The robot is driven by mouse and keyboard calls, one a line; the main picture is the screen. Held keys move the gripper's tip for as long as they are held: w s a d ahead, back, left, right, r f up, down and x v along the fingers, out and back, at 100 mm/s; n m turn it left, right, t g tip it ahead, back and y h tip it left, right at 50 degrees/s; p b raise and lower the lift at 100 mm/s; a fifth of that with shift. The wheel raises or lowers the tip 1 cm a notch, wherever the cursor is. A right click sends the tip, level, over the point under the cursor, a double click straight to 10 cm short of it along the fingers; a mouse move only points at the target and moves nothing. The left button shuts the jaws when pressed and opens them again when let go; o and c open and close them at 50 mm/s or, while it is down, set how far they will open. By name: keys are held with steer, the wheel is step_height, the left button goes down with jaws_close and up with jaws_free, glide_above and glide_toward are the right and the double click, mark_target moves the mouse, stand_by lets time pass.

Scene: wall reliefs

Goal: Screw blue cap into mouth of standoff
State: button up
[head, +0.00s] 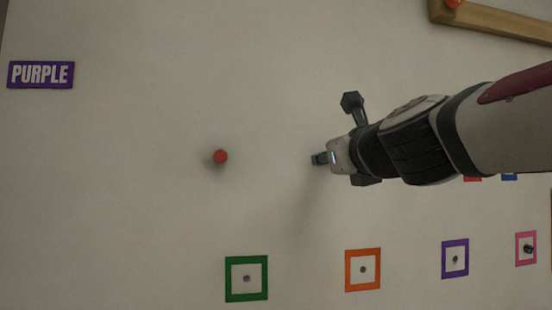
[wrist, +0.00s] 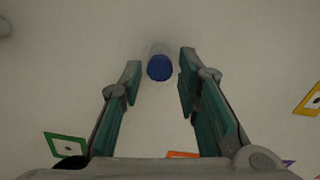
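A blue round cap (wrist: 160,68) faces me in the wrist view, at the near end of a short pale cylinder (wrist: 159,49) that seems to stand out from the wall. I cannot tell whether this cylinder is the standoff or how firmly the cap sits on it. My gripper (wrist: 160,63) is open, with one fingertip on each side of the cap and a visible gap at both sides. In the head view my gripper (head: 319,159) is near the middle of the wall, and the blue cap cannot be made out there.
A red round piece (head: 220,157) sticks out of the wall to the left. Below are green (head: 246,300), orange (head: 363,289), purple (head: 455,277) and pink (head: 526,263) square frames with small dark studs. A wooden ledge (head: 500,22) is at upper right. A PURPLE sign (head: 41,75) hangs left.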

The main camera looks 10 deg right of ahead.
steer(key=n+b, duration=0.1)
steer(key=n, duration=1.3)
steer(key=shift+b, duration=0.3)
jaws_close()
steer(key=m, duration=0.5)
steer(key=m, duration=0.5)
steer(key=shift+w+p, duration=0.1)
steer(key=shift+p, duration=0.3)
